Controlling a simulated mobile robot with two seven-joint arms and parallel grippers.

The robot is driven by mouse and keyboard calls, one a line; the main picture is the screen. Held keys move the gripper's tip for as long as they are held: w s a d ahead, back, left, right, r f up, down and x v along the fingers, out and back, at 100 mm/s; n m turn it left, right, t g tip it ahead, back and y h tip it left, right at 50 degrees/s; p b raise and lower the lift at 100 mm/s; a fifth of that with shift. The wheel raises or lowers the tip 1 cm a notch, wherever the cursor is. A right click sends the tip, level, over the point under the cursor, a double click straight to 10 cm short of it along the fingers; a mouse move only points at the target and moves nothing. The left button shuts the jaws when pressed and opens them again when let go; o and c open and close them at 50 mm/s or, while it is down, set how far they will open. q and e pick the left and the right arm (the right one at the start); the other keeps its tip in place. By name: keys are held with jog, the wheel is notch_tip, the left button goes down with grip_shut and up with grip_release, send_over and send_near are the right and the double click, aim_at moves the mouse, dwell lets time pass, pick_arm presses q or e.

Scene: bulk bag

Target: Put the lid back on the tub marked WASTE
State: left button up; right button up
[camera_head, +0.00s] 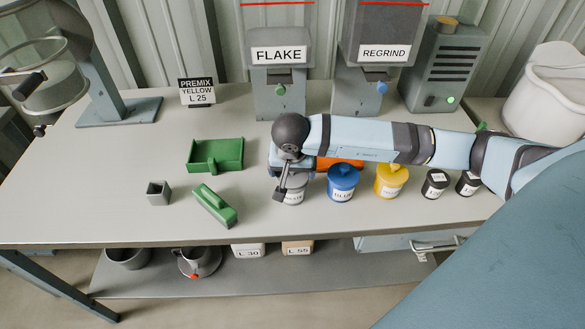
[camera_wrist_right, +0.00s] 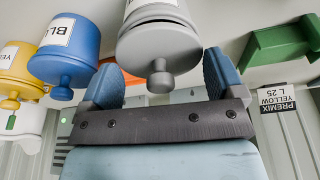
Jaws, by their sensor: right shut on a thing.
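A grey tub (camera_head: 293,198) stands at the left end of the row of tubs near the table's front edge. Its label is partly covered and I cannot read it for sure. The grey lid (camera_wrist_right: 158,48), with a round knob, is at the tub's mouth in the right wrist view. A dark gap shows between the lid and the tub's body (camera_wrist_right: 158,12), so the lid does not look fully seated. My right gripper (camera_wrist_right: 163,75) is shut on the lid, with a blue finger at each side. In the head view the right gripper (camera_head: 282,186) partly hides the lid. My left gripper is not in view.
A blue tub (camera_head: 342,184), a yellow tub (camera_head: 390,182) and two dark jars (camera_head: 435,184) stand to the right. An orange thing (camera_head: 340,163) lies behind.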

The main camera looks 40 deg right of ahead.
jog(key=shift+b, duration=0.3)
dwell(0.6)
jog(key=o, duration=0.7)
jog(key=shift+c, duration=0.2)
jog(key=shift+r+p, duration=1.5)
jog(key=shift+r, duration=2)
grip_shut()
